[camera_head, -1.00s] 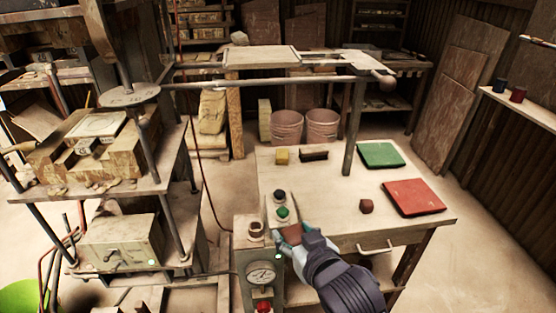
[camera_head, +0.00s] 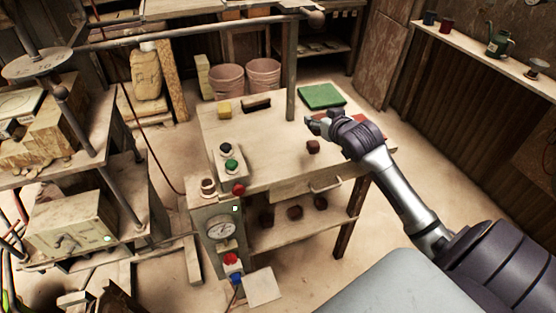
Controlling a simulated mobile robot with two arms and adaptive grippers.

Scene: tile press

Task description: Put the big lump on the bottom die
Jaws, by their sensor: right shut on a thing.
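My right gripper (camera_head: 314,122) is at the right part of the table, raised, with its fingers toward the left. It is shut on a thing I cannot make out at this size. A dark red-brown lump (camera_head: 313,147) shows just below the gripper in the picture, apart from the fingers, on the tabletop. Several similar lumps (camera_head: 295,212) lie on the shelf under the table; which one is the big lump I cannot tell. The press (camera_head: 75,125) stands at the left, its die area partly cut by the picture edge. My left gripper is not in view.
The table (camera_head: 265,135) bears a yellow block (camera_head: 224,111), a dark brush-like block (camera_head: 256,104), a green tile (camera_head: 321,96) and a red tile (camera_head: 372,127) partly behind my arm. A control box with a gauge (camera_head: 222,229) stands between press and table.

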